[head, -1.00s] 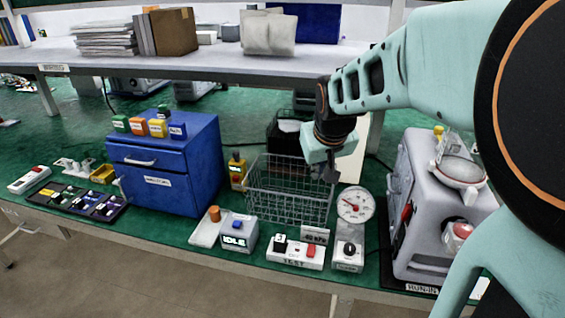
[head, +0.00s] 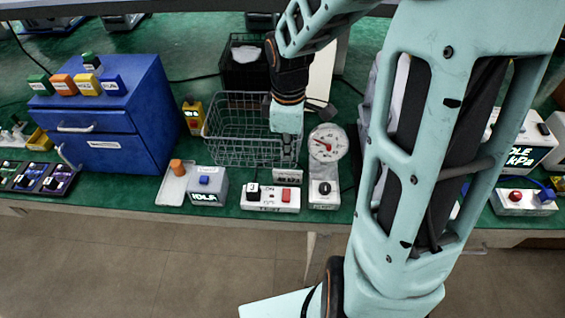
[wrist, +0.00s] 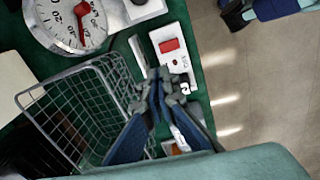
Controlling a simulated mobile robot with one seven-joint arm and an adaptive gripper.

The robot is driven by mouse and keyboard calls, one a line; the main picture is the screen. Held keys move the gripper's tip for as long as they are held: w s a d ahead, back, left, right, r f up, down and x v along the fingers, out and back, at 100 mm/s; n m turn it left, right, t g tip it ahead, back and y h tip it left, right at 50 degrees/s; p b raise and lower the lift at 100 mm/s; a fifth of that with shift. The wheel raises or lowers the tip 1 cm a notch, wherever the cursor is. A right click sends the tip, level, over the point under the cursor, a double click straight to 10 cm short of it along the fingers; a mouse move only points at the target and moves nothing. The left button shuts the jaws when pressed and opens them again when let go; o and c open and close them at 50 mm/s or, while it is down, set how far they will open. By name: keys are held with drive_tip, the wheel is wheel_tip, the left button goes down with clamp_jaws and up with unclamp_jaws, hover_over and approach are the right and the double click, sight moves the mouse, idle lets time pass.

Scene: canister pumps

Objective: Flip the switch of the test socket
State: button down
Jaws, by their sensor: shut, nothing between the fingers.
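The test socket (head: 268,206) is a white strip on the green bench near its front edge, with a black plug (head: 253,191) on its left and a red switch (head: 286,195) on its right. My gripper (head: 289,160) points down just behind the strip, over the front right of the wire basket. In the wrist view my gripper (wrist: 160,76) is shut and empty, its tips beside the strip and close to the red switch (wrist: 169,45). The fingers hide part of the strip there. I cannot tell how high the tips are or which way the switch is tilted.
A small label plate (head: 286,175) stands behind the socket. The wire basket (head: 235,130) stands behind left. The IDLE box (head: 207,187) is left. The bench front is open.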

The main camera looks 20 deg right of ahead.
sight(286, 190)
drive_tip(key=shift+f+n, duration=0.15)
drive_tip(key=shift+n, duration=0.35)
drive_tip(key=shift+s, duration=0.1)
wheel_tip(286, 190, down, 14)
drive_tip(key=shift+r+b, duration=0.1)
drive_tip(key=shift+b, duration=0.8)
drive_tip(key=shift+w+g+p, duration=0.2)
drive_tip(key=shift+g+p, duration=0.2)
drive_tip(key=shift+p, duration=0.05)
